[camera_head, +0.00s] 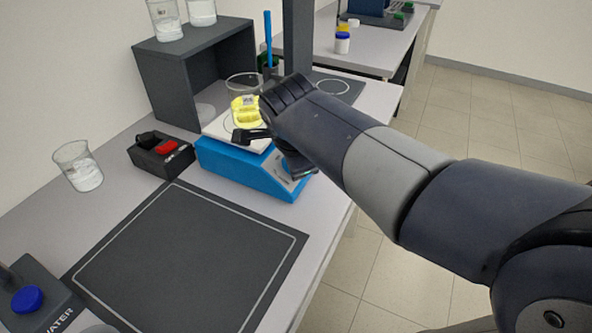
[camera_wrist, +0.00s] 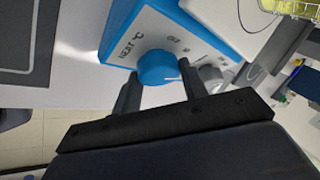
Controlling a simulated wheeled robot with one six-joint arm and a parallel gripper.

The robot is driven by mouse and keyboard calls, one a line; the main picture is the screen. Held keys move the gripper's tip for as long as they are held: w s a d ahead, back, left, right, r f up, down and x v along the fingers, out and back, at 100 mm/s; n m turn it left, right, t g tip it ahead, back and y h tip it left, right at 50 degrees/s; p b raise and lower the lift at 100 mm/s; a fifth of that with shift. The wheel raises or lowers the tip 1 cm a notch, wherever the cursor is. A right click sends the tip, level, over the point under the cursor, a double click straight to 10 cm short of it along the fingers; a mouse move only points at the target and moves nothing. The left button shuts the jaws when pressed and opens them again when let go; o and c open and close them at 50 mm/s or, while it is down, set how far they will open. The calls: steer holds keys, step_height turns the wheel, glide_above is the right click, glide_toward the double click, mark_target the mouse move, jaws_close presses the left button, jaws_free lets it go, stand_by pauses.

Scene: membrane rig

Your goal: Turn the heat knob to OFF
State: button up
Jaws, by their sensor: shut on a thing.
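The blue hot plate (camera_head: 240,168) sits on the bench with its sloped front facing right. In the wrist view its white front panel (camera_wrist: 150,28) carries the lettering "HEAT °C" beside a round blue heat knob (camera_wrist: 158,65). A short pale pointer line shows on the knob's lower right edge; the panel marks are too small to read for certain. A grey knob (camera_wrist: 212,76) is next to it. My gripper (camera_wrist: 160,74) is shut on the blue knob, one finger on each side. In the head view my arm hides the knob.
A glass vessel with something yellow (camera_head: 244,110) stands on the plate's top. A black box with a red switch (camera_head: 166,147) and a beaker of white powder (camera_head: 84,172) are to the left. A dark mat (camera_head: 190,255) lies clear in front.

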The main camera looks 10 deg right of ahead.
steer(key=n+t+b, duration=0.1)
steer(key=b, duration=0.1)
steer(key=n+b, duration=0.2)
steer(key=shift+s+f+t+y, duration=0.1)
steer(key=shift+f+t+y, duration=0.2)
steer(key=shift+t+y, duration=0.1)
steer(key=n+b, duration=0.1)
steer(key=n, duration=0.1)
steer(key=n+t+y+b, duration=0.1)
steer(key=shift+d+n+t+b, duration=0.15)
steer(key=shift+n+t+b, duration=0.15)
steer(key=shift+n+b, duration=0.1)
steer(key=n+t+y+b, duration=0.1)
steer(key=n+y+b, duration=0.1)
steer(key=n+b, duration=0.2)
steer(key=shift+n+y, duration=0.4)
steer(key=shift+n+y+b, duration=0.5)
steer(key=shift+n+b, duration=0.4)
steer(key=shift+b, duration=0.25)
steer(key=shift+s+r+n+t, duration=0.1)
steer(key=shift+n+t, duration=0.2)
steer(key=o, duration=1)
steer(key=shift+r, duration=0.1)
